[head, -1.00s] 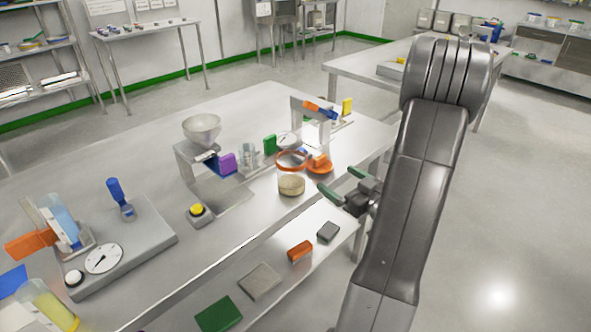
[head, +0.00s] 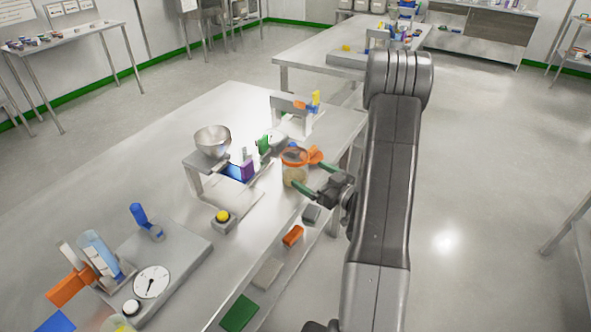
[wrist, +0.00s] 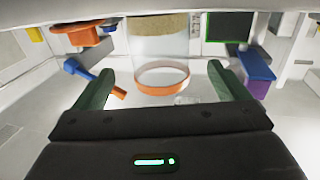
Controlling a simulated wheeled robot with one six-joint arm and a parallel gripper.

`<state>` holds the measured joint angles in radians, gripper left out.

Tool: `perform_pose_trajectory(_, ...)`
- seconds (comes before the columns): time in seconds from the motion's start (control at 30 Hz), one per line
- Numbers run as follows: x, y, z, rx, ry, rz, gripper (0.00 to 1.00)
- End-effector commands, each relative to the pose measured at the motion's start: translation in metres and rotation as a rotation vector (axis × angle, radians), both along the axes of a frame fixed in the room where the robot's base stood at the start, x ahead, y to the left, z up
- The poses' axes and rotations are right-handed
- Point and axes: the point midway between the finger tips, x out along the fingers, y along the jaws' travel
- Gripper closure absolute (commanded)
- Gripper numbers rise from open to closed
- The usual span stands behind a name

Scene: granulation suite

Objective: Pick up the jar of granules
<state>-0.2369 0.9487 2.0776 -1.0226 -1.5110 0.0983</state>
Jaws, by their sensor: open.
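The jar of granules (head: 294,175) stands on the steel bench, a clear jar with an orange rim and tan granules low inside. My gripper (head: 308,174) is open, its two green fingers pointing at the jar from the right. In the head view the nearer fingertip overlaps the jar's lower right side; I cannot tell whether it touches. In the wrist view, which looks upside down, the jar (wrist: 158,47) shows ahead of my gripper (wrist: 161,70), centred between the fingers, with its orange rim below and its granules above. Nothing is held.
A steel bowl (head: 212,141) on a stand, a purple block (head: 247,170) and a yellow button (head: 222,215) are left of the jar. An orange piece (head: 316,154) lies close behind it. Several blocks, including an orange one (head: 293,235), lie along the bench's front strip.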

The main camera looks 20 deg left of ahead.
Motion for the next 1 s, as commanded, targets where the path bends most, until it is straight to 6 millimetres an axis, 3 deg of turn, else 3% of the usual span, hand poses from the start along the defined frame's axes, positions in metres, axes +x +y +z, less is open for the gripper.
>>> perform_pose_trajectory(0.13, 0.006, 0.020, 0.001, -0.002, -0.002, 0.003, 0.05)
perform_pose_trajectory(0.43, 0.012, 0.039, -0.002, 0.000, 0.000, 0.001, 0.05)
perform_pose_trajectory(0.7, 0.023, 0.074, -0.007, 0.000, 0.000, 0.002, 0.05)
perform_pose_trajectory(1.0, 0.026, 0.078, -0.008, -0.001, 0.000, -0.002, 0.05)
